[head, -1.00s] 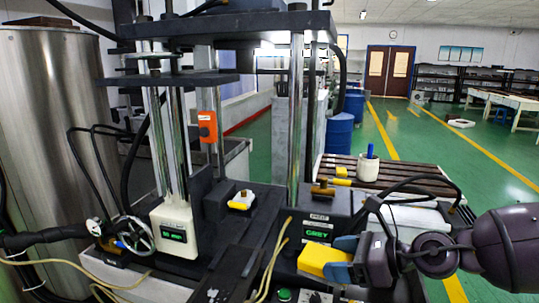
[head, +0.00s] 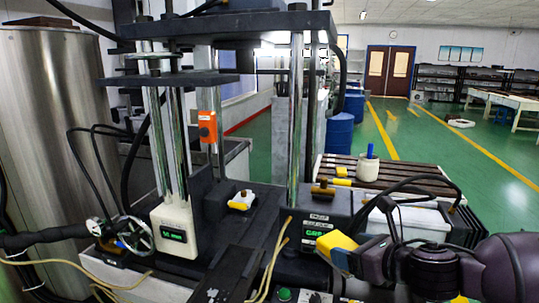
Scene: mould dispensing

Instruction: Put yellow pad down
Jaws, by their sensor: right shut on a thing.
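The yellow pad (head: 337,243) is a small yellow block in the jaws of my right gripper (head: 345,256), whose blue finger shows along its lower side. The pad is tilted and partly covers the green display (head: 314,239) of the black box; I cannot tell whether it touches the box. My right arm comes in from the lower right. A dark arm comes in from the left, and my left gripper (head: 121,243), with a blue tip, seems to be by the silver handwheel (head: 138,234). Its jaws are too small and dark to read.
A press with chrome columns (head: 295,130) stands in the middle. A slatted bench (head: 410,180) with a white pot (head: 368,170) is behind the black box. A steel tank (head: 50,140) is at the left. Yellow cables (head: 270,265) run in front of the box.

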